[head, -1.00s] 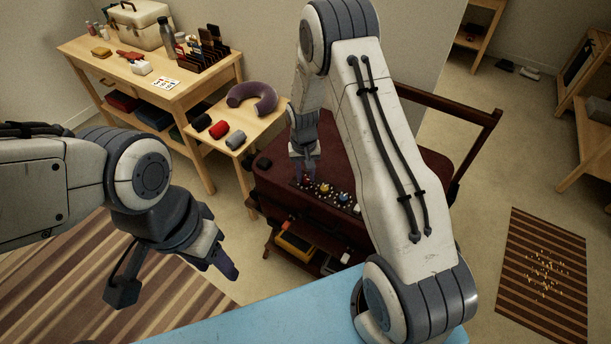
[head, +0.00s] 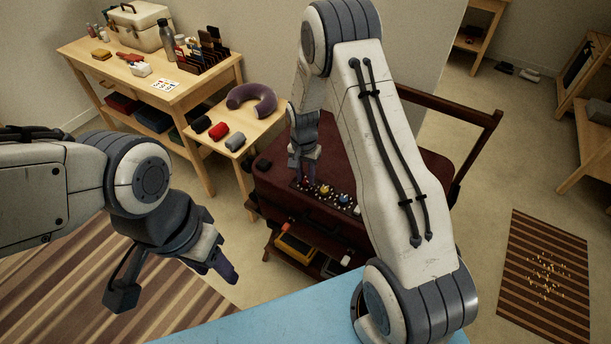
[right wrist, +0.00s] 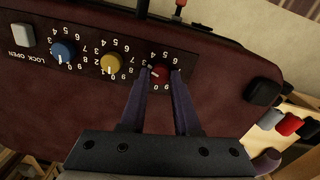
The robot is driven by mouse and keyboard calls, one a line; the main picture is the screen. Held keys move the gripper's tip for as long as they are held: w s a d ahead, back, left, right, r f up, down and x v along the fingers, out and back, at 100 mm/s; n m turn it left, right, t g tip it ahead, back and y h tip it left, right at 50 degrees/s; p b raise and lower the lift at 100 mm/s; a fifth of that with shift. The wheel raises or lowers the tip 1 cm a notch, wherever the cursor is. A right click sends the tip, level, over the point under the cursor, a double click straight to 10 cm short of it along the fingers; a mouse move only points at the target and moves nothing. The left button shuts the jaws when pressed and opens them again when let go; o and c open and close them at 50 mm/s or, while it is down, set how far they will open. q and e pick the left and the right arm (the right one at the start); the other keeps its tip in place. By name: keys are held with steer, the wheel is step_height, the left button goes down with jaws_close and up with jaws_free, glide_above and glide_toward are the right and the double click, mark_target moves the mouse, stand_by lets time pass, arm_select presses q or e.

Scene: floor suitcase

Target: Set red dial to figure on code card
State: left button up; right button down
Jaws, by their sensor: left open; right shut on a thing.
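The dark red suitcase (right wrist: 60,120) has a black strip with a blue dial (right wrist: 63,52), a yellow dial (right wrist: 112,64) and the red dial (right wrist: 161,80), each ringed by white figures. My right gripper (right wrist: 162,72) is shut on the red dial, one finger on each side. The fingers cover part of the dial and its ring, and I cannot tell its setting. In the head view my right gripper (head: 304,184) is at the strip's left end. The white code card (head: 166,86) lies on the wooden table, too small to read. My left gripper (head: 224,268) is open and empty, away from the suitcase.
A grey lock button (right wrist: 22,36) is beside the blue dial. A low table (head: 232,150) by the suitcase holds a neck pillow (head: 262,106) and rolled cloths. The suitcase stands on a low rack with items below. A striped mat (head: 545,270) lies at right.

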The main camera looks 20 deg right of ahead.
mark_target(305, 179)
steer(key=c, duration=0.6)
jaws_free()
steer(key=shift+c, duration=0.2)
step_height(305, 179, up, 11)
steer(key=shift+w+a+f+b, duration=0.15)
steer(key=shift+f+b, duration=0.05)
steer(key=shift+b, duration=0.25)
